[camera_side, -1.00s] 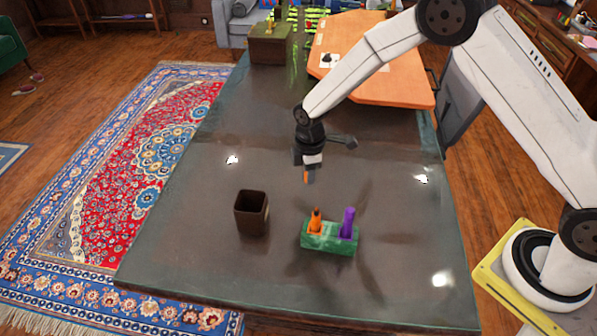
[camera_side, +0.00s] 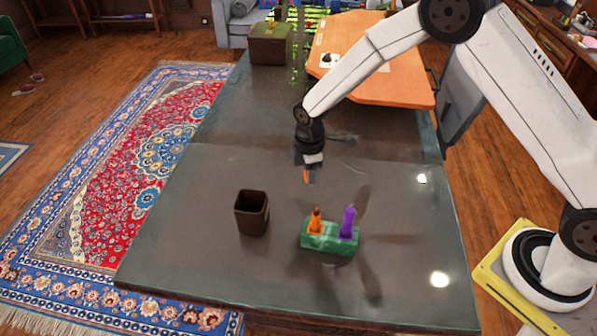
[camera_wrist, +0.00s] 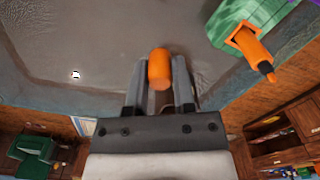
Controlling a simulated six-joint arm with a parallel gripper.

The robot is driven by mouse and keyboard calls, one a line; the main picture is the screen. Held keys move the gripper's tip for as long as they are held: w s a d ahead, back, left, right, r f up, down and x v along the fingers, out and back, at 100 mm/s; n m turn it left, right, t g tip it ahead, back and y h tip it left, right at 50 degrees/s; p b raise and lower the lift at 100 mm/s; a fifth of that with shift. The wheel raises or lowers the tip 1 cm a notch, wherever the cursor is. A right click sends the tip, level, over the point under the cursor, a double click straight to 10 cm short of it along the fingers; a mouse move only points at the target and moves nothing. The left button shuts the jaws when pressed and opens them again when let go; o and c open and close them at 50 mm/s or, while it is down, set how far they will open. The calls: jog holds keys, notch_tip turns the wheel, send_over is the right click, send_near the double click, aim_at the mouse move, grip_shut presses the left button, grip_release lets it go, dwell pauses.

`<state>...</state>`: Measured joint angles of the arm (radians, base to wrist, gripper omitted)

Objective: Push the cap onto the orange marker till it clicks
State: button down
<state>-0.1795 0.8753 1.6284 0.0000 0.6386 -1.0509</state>
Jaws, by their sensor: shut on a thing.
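My gripper (camera_side: 309,176) is shut on the orange cap (camera_wrist: 159,68), which shows between the fingers in the wrist view. In the side view the cap hangs in the air above the table, above and slightly left of the orange marker (camera_side: 316,220). The cap and the marker are apart.
A purple marker (camera_side: 348,222) stands in the right hole of the green block. An open dark brown cup (camera_side: 251,213) stands to the left. A dark box (camera_side: 270,46) and an orange board (camera_side: 372,62) are at the back.

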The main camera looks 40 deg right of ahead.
jog(key=shift+s+a+r+n, duration=0.35)
jog(key=shift+r+n, duration=0.2)
jog(key=shift+n, duration=0.25)
jog(key=shift+s+a+r+n, duration=0.75)
jog(key=shift+s+r+n, duration=0.65)
jog(key=shift+n, duration=1)
jog(key=shift+s+a+r+n, duration=0.8)
jog(key=shift+s+r+n, duration=0.6)
jog(key=shift+n, duration=1)
jog(key=shift+s+a+r+n, duration=0.75)
jog(key=shift+s+r+n, duration=0.65)
jog(key=shift+n, duration=1)
jog(key=shift+s+f, duration=0.2)
jog(key=shift+f, duration=0.2)
send_over(316, 224)
jog(key=shift+w+d+f, duration=0.15)
jog(key=shift+w+f, duration=0.05)
jog(key=shift+f, duration=1.05)
jog(key=shift+w+d+f, duration=0.15)
jog(key=shift+f, duration=1.1)
jog(key=shift+f, duration=1.55)
grip_release()
